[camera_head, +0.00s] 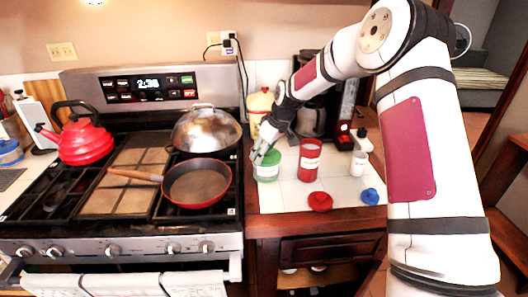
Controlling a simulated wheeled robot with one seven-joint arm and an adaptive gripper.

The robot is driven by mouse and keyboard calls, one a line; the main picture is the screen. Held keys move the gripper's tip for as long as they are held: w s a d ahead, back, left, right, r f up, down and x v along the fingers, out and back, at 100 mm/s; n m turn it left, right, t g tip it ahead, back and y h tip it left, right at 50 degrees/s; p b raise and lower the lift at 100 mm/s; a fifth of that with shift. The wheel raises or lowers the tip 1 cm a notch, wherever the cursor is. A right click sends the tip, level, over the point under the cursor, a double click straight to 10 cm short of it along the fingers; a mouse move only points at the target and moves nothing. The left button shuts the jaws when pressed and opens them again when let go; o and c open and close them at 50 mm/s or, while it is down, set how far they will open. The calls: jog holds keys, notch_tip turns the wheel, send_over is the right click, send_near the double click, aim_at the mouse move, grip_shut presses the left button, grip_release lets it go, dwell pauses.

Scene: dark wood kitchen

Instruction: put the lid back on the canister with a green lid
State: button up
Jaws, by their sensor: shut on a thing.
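The green canister (268,172) with a pale label stands upright on the white tiled counter, just right of the stove. My gripper (261,153) points down at its top left rim. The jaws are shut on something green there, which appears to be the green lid. The lid and the canister top blend together at this size, so I cannot tell whether the lid is seated or held just above. No separate green lid shows on the counter.
A red canister (309,160) stands close to the right. A red lid (320,201) and a blue lid (370,196) lie on the counter in front. A small white canister (357,164), a yellow canister (260,104) and a coffee maker (312,115) are nearby. A pan (197,184) sits left.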

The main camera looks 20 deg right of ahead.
jog(key=o, duration=1.3)
jog(key=o, duration=0.5)
jog(key=shift+c, duration=0.2)
jog(key=shift+r, duration=0.1)
jog(key=shift+r+p, duration=0.45)
jog(key=shift+r, duration=2.95)
grip_shut()
